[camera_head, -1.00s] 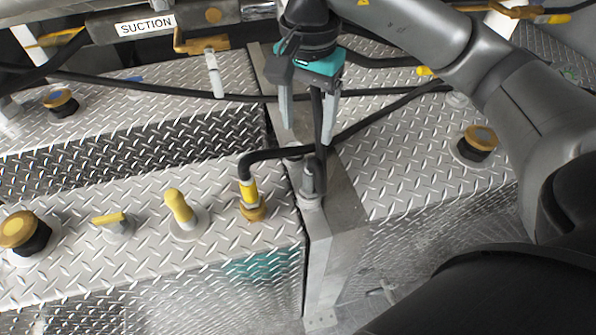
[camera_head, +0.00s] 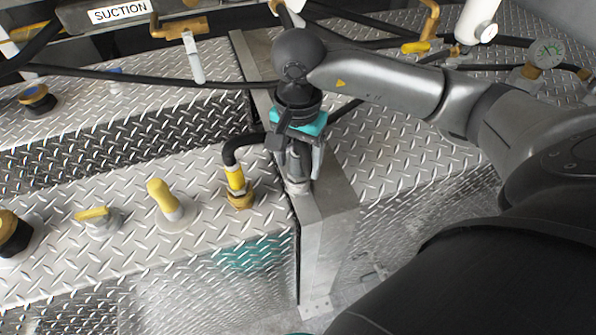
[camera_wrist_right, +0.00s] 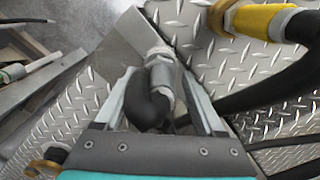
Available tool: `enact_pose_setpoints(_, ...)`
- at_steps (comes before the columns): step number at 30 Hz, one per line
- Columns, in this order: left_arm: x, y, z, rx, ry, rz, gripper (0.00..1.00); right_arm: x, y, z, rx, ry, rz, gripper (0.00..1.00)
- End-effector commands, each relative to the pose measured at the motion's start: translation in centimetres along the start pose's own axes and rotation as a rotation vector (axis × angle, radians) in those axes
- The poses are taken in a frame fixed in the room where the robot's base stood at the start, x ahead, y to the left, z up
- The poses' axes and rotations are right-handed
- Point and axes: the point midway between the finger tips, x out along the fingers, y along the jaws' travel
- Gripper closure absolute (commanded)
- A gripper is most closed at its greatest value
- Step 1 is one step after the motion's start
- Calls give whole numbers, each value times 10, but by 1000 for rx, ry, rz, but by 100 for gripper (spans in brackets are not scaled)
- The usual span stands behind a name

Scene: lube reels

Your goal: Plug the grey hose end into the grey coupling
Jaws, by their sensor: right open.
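The grey hose end (camera_wrist_right: 161,75) is a metal sleeve on a black hose elbow, standing on the grey metal beam (camera_head: 328,208). A grey ring-like fitting (camera_head: 298,187) shows at its foot; I cannot tell whether this is the grey coupling or how deep the end sits in it. My right gripper (camera_head: 300,170) points down over the hose end, largely hiding it in the head view. In the right wrist view the open fingers (camera_wrist_right: 160,82) stand on either side of the hose elbow, with gaps visible. My left gripper is not in view.
A yellow hose end (camera_head: 235,180) sits in a brass fitting close to the left of the right gripper. A yellow-handled valve (camera_head: 95,214) and a yellow cap (camera_head: 163,197) stand farther left. Black hoses (camera_head: 150,80) cross behind, below the SUCTION sign (camera_head: 119,11).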

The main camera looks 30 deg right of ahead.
Motion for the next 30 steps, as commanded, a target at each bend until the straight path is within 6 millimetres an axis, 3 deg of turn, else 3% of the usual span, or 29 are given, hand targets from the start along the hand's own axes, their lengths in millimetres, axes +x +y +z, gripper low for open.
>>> enact_pose_setpoints(3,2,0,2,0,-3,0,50,12,0,0,1,-1,2,29)
enact_pose_setpoints(11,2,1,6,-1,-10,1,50,14,0,0,-1,0,0,29)
enact_pose_setpoints(30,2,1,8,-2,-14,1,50,13,0,0,-1,0,0,100)
